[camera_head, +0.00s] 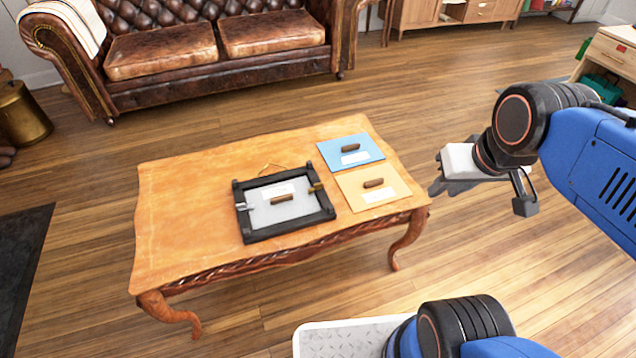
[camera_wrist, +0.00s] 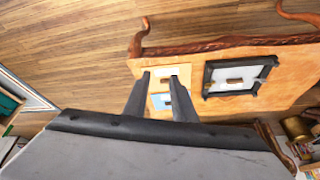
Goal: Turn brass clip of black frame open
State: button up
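The black frame (camera_head: 290,228) lies flat on the wooden table. A grey-white panel (camera_head: 300,208) inside it carries a brown grip (camera_head: 282,199) and a white label. A brass clip (camera_head: 316,187) sits on its right side, and a silvery clip (camera_head: 244,206) sits on its left side. The frame also shows in the wrist view (camera_wrist: 240,61), where the clips are too small to read. My gripper (camera_head: 438,187) is in the air right of the table, well apart from the frame. In the wrist view its two fingers (camera_wrist: 161,73) stand apart with nothing between them.
On the wooden table (camera_head: 190,215), a blue panel (camera_head: 333,158) and an orange panel (camera_head: 352,192) lie right of the frame, each with a brown grip. The table's left part is bare. A leather sofa (camera_head: 200,60) stands behind. Open floor lies right of the table.

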jog(key=w+a+m+g+y, duration=0.1)
jog(key=w+a+m+g, duration=0.1)
jog(key=w+a+m, duration=0.3)
jog(key=w+a+m+g+y, duration=0.1)
jog(key=w+a+m, duration=0.1)
jog(key=w, duration=0.6)
jog(key=m+g+y, duration=0.2)
jog(key=m+g, duration=0.1)
jog(key=m, duration=0.5)
send_near(316, 187)
jog(key=x, duration=0.6)
jog(key=shift+w+d+f, duration=0.15)
jog(key=shift+w+f, duration=0.05)
jog(key=shift+f, duration=0.25)
grip_shut()
